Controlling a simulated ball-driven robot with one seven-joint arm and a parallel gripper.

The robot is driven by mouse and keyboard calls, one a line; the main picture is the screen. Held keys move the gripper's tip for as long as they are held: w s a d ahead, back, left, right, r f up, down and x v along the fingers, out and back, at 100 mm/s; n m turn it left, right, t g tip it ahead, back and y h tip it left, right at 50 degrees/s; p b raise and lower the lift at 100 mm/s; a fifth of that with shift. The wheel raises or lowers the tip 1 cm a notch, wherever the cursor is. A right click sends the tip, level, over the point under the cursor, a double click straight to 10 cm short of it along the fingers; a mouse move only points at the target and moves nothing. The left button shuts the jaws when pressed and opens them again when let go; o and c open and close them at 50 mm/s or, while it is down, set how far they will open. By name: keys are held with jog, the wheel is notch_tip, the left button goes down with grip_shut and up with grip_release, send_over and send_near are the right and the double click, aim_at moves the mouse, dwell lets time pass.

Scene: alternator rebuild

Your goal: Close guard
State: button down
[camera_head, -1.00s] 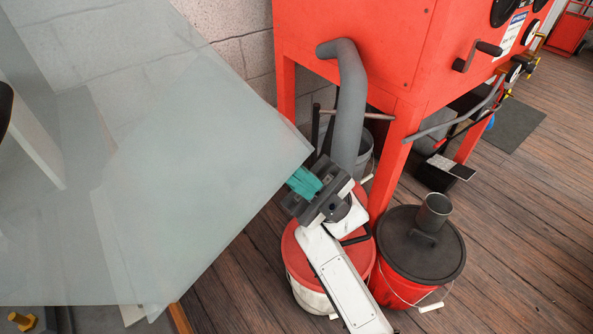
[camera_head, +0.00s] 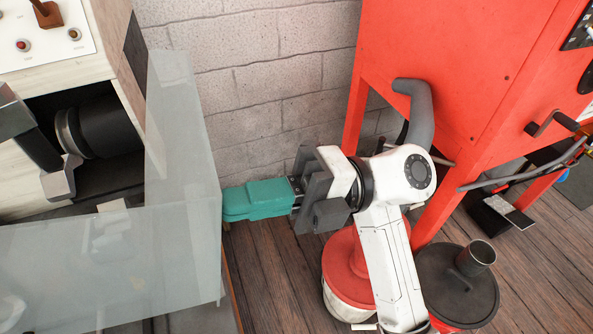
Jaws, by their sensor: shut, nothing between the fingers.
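The guard (camera_head: 185,150) is a clear, greyish panel with a front face and a side face, at the left. It stands around the front and right side of the machine on the bench. My gripper (camera_head: 226,204) has teal fingers that are shut and empty. They point left, with their tips at the guard's right side face. I cannot tell whether the tips touch it. The black cylindrical machine part (camera_head: 100,128) shows in the dark opening behind the guard, and the guard's lower part blurs what lies behind it.
A red cabinet (camera_head: 440,110) with a grey hose (camera_head: 418,120) stands at the right. A red-lidded bucket (camera_head: 345,262) and a black-lidded bucket (camera_head: 450,285) stand on the wooden floor near my arm. A control panel (camera_head: 45,35) is at the top left. A block wall (camera_head: 270,80) is behind.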

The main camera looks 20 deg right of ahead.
aim_at(190, 210)
jog(key=shift+h, duration=0.6)
jog(key=a, duration=0.2)
jog(key=a+r+p, duration=0.1)
jog(key=a, duration=0.1)
jog(key=shift+r+p, duration=0.1)
jog(key=shift+p, duration=0.2)
jog(key=shift+a+p, duration=0.35)
jog(key=shift+a, duration=0.5)
jog(key=shift+a, duration=0.1)
